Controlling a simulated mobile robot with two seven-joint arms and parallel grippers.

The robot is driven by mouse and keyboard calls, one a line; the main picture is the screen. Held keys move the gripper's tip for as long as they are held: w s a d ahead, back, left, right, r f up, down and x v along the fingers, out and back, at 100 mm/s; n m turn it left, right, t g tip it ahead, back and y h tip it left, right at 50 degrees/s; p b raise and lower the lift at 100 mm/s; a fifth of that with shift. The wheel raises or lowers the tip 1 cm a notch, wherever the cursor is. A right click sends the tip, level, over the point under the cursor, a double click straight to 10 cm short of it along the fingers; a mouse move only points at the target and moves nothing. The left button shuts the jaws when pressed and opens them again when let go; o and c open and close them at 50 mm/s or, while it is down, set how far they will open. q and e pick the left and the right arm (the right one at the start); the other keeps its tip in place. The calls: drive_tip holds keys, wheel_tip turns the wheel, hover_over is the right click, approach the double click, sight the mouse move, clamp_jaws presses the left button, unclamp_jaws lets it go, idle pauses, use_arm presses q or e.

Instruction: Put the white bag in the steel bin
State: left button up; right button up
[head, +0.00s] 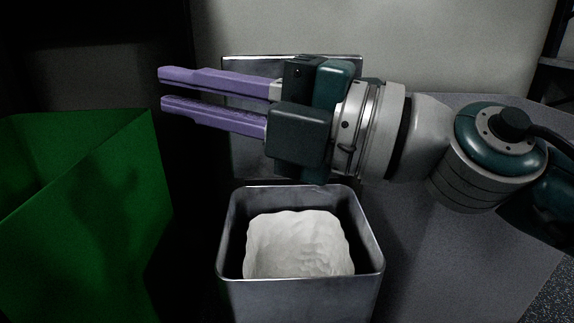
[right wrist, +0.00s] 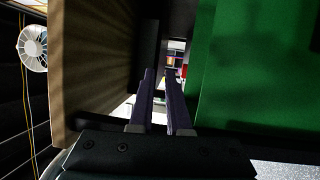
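The white bag (head: 299,246) is a pale lumpy mass inside the open steel bin (head: 300,298) at the bottom middle of the head view. Its top sits below the rim, and its lower part is hidden by the front wall. My right gripper (head: 162,88) is above and behind the bin opening, with its purple fingers pointing left. The fingers are a little apart with nothing between them. The right wrist view also shows the fingers (right wrist: 160,74) with a narrow empty gap. The bag is not touched by the gripper. My left gripper is not in view.
A large green bin (head: 90,220) stands at the left, and a green surface (right wrist: 255,65) fills the right of the wrist view. A metal panel (head: 240,155) stands upright behind the steel bin. A grey surface (head: 440,270) lies to the right. A fan (right wrist: 33,48) shows far left.

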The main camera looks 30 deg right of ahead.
drive_tip(key=d+r+m+t+h, duration=0.2)
drive_tip(key=d+m+t+h, duration=0.3)
drive_tip(key=d+m+h, duration=0.75)
drive_tip(key=s+d+f+m+g+h, duration=0.2)
drive_tip(key=f+m+g, duration=0.1)
drive_tip(key=f+m, duration=0.25)
drive_tip(key=s+d+f+m+g+h, duration=0.1)
drive_tip(key=s+f+m+g+h, duration=0.1)
drive_tip(key=s+f+m+g, duration=0.25)
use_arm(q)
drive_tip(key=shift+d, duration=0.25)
use_arm(e)
drive_tip(key=s+a+f+g+y, duration=0.2)
drive_tip(key=s+a+f+g, duration=0.2)
drive_tip(key=s+f, duration=0.2)
drive_tip(key=s+a+f+m+g+y, duration=0.1)
drive_tip(key=s+a+f+g+y, duration=0.2)
drive_tip(key=s+f+g, duration=0.2)
drive_tip(key=s+f, duration=0.2)
drive_tip(key=s, duration=0.1)
drive_tip(key=shift+a+f, duration=0.15)
drive_tip(key=shift+a, duration=0.25)
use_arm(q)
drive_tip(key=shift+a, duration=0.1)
